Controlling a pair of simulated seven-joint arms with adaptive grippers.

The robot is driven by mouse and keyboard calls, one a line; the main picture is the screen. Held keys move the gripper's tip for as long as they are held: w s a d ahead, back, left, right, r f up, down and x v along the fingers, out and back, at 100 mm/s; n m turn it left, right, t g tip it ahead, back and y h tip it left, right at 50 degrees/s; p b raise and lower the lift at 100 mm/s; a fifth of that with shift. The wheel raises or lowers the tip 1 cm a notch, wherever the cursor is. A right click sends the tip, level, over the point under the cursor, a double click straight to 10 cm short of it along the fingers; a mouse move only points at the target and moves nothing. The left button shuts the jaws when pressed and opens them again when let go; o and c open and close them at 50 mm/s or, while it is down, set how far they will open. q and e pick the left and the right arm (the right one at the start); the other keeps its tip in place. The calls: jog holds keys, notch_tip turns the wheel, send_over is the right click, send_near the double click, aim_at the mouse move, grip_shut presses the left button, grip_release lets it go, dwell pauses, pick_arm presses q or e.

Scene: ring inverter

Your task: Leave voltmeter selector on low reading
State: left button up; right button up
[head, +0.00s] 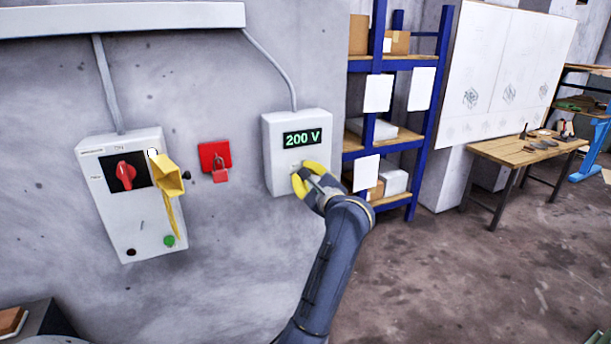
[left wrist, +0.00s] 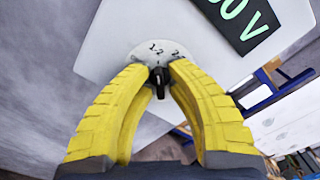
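The voltmeter (head: 283,176) is a white box on the wall; its green display (head: 301,139) reads 200 V. In the left wrist view part of the display (left wrist: 243,14) shows at the top. The small black selector knob (left wrist: 159,80) sits on a pale round dial (left wrist: 150,51) with marks reading about 1-2 and 2. My left gripper (head: 306,178) is at the lower front of the voltmeter. Its yellow fingers (left wrist: 160,72) are closed in around the knob, one on each side. They hide the knob in the head view. My right gripper is not in view.
Left on the wall is a white inverter box (head: 136,226) with a red rotary switch (head: 124,175) and a yellow piece (head: 167,176) in front. A red padlock (head: 219,170) hangs between the boxes. A blue shelf (head: 425,125) and a wooden table (head: 515,151) stand right.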

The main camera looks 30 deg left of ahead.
pick_arm(q)
jog(key=shift+o, duration=1.4)
jog(key=shift+d, duration=0.1)
jog(key=v, duration=0.7)
jog(key=shift+s, duration=0.15)
jog(key=shift+d, duration=0.15)
